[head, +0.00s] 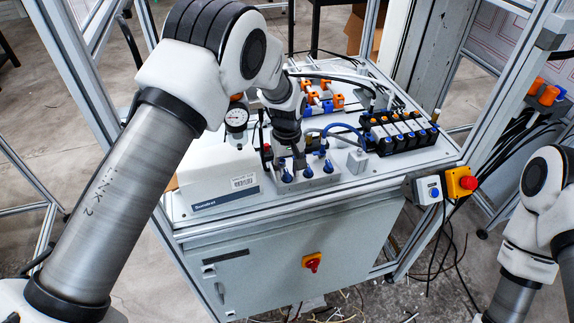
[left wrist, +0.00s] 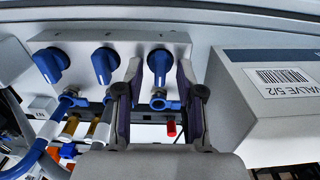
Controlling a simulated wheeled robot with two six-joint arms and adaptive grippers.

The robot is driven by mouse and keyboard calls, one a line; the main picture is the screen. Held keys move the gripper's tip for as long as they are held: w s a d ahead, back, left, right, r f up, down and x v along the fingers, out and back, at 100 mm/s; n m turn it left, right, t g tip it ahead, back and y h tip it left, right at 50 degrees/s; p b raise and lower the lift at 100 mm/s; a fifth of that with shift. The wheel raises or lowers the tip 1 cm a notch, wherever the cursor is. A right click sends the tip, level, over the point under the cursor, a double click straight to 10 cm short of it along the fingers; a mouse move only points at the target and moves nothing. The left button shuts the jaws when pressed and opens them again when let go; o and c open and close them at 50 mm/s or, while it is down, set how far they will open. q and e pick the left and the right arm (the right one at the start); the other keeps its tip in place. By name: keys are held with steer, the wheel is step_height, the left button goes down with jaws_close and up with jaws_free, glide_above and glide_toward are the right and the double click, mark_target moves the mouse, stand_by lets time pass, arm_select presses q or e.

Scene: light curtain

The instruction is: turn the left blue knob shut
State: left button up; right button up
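Three blue knobs sit in a row on a light metal block (head: 310,181) at the front of the bench. The left blue knob (head: 286,177), nearest the white valve box, is the rightmost knob in the left wrist view (left wrist: 160,64). My left gripper (head: 287,158) is above it, pointing down. In the left wrist view my left gripper (left wrist: 159,72) is open, with one dark finger on each side of this knob. Narrow gaps seem to show; contact is unclear. The middle knob (left wrist: 103,65) is just outside the fingers. My right gripper is out of view.
The white valve box (head: 218,180) stands close to the left of the knobs, with a pressure gauge (head: 236,119) behind it. Blue hoses and a black valve bank (head: 403,132) are to the right. Aluminium frame posts flank the bench. A red-yellow switch (head: 461,182) is at right.

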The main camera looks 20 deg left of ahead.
arm_select(q)
steer(key=shift+s+d+r, duration=0.1)
steer(key=shift+s, duration=0.05)
jaws_close()
steer(key=shift+m, duration=0.4)
steer(key=m, duration=0.3)
steer(key=shift+m, duration=0.3)
steer(key=m, duration=0.3)
steer(key=shift+m, duration=0.3)
steer(key=m, duration=0.4)
steer(key=shift+m+p, duration=0.3)
steer(key=shift+p, duration=0.1)
steer(key=shift+m, duration=1.9)
